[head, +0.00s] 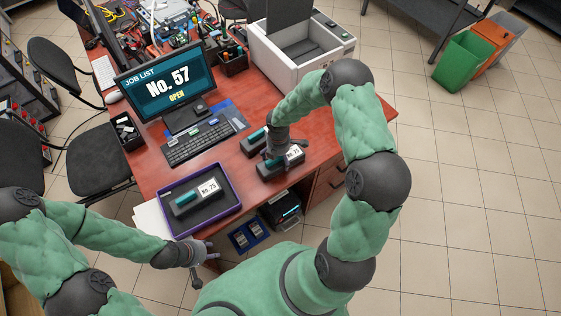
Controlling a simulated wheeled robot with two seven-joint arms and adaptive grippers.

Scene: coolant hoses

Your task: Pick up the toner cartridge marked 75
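A dark toner cartridge (270,172) with a teal strip lies on the red desk near its front edge. Its white label appears to read No. 75. My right gripper (274,155) is down over it, fingers at its body; whether they are closed on it is unclear. A second cartridge (184,201) lies in a purple-rimmed tray (236,205), and its small label also appears to read No. 75. A third cartridge (252,144) sits just behind the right gripper, partly hidden, its label not readable. My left gripper (204,262) is open and empty in front of the desk, below the tray.
A monitor (165,82) shows "JOB LIST No. 57 OPEN". A keyboard (204,139) lies before it. A white-grey printer (300,48) with its lid up stands at the back right. Green (463,62) and orange bins stand on the floor. The desk's right front corner is clear.

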